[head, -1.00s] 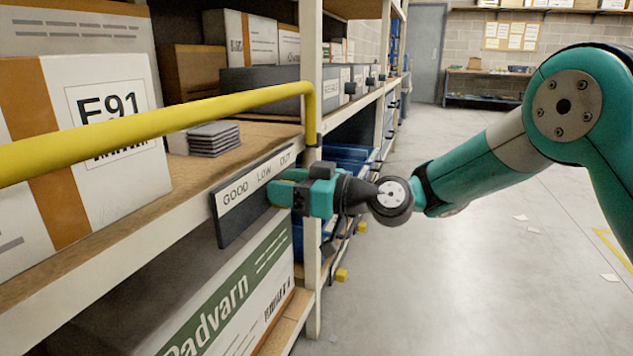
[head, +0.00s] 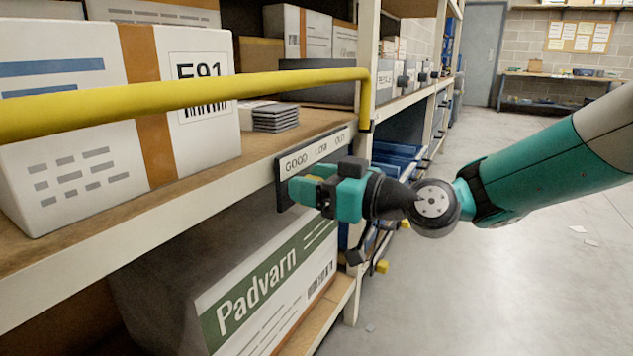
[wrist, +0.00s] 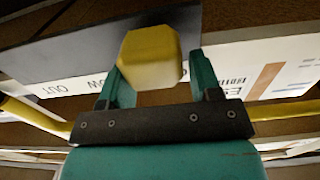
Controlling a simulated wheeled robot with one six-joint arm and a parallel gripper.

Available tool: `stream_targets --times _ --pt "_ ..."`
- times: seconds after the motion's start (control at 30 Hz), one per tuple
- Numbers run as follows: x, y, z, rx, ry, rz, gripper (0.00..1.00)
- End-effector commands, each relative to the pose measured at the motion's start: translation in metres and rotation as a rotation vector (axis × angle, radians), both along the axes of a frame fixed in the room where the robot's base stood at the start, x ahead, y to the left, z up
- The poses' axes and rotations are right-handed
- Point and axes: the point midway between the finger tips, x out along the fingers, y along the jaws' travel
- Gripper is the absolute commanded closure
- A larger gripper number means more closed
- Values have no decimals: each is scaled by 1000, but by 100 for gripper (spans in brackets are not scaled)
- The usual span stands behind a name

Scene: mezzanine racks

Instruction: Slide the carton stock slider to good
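The stock slider is a dark plate (head: 284,192) on the shelf's front edge, with a white label strip (head: 320,149) reading GOOD, LOW, OUT from left to right. Its yellow knob (head: 313,180) is partly hidden by my gripper (head: 308,190) in the head view. OUT and LOW read upside down left of the knob there; GOOD is hidden. In the head view the knob is below the GOOD end of the label.
A white carton (head: 150,95) marked E91 and a stack of grey cards (head: 275,117) stand on the shelf above. A yellow rail (head: 200,95) runs over the shelf front. A Padvarn carton (head: 270,285) is below. The aisle floor (head: 490,300) at right is clear apart from scraps.

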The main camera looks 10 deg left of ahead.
Motion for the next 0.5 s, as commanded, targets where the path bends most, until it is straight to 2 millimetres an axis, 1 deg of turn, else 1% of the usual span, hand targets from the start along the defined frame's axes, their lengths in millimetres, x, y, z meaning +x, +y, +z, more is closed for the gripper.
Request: stream_targets --times 0.03,0.07,0.1,0.5 --pt "-2 1 -1 -2 4 5 33" --pt "-2 1 -1 -2 4 5 26" --pt "-2 1 -1 -1 3 5 23" --pt "0 -1 0 0 0 -1 23"
